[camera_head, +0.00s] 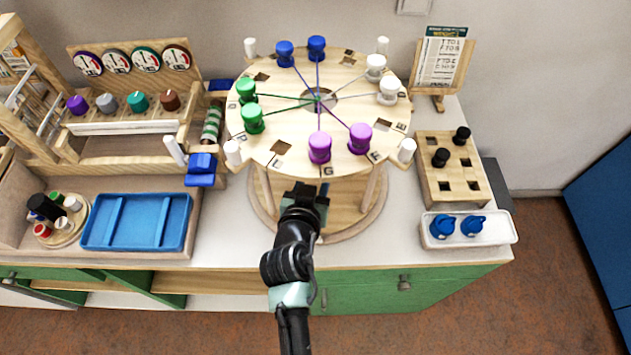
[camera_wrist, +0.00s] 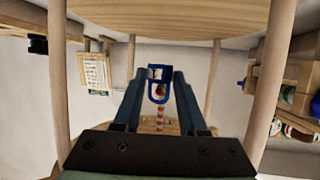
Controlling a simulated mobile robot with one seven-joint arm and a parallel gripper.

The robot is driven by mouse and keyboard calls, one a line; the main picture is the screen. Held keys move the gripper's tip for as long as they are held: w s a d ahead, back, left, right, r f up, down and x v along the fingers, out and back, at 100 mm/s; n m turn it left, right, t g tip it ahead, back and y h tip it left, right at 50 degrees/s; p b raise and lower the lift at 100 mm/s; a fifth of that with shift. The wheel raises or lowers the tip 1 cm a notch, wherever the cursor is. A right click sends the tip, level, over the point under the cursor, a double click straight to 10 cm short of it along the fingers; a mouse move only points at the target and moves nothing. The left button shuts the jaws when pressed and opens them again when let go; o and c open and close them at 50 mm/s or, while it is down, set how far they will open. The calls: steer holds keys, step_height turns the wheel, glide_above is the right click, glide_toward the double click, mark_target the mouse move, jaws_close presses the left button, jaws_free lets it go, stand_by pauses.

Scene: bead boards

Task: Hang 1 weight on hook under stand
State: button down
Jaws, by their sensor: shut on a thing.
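The round wooden stand (camera_head: 285,150) has a slotted top disc carrying coloured bobbins, with legs and a lower base disc (camera_head: 262,215). My gripper (camera_head: 308,190) reaches in under the front of the top disc. The wrist view appears upside down, with the base disc (camera_wrist: 170,14) at the top. There my gripper (camera_wrist: 159,98) is shut on a blue weight (camera_wrist: 152,92), seen as a blue loop between the fingers. A striped braid (camera_wrist: 160,118) hangs beyond it and a small reddish end shows through the loop. Whether hook and loop touch, I cannot tell.
Two blue weights stand in a white tray (camera_head: 504,231) at right. Beside it is a wooden block (camera_head: 462,200) with black pegs. A blue tray (camera_head: 181,243) and wooden racks fill the left. The stand's legs (camera_wrist: 281,70) flank my gripper.

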steer(key=shift+w, duration=0.9)
steer(key=shift+w+f+b, duration=0.15)
steer(key=shift+f+b, duration=0.05)
steer(key=shift+b, duration=0.2)
steer(key=shift+w+f+b, duration=0.15)
steer(key=shift+w+b, duration=0.3)
steer(key=shift+c, duration=1.9)
jaws_free()
steer(key=shift+s, duration=0.1)
steer(key=v, duration=1.3)
steer(key=shift+b, duration=0.35)
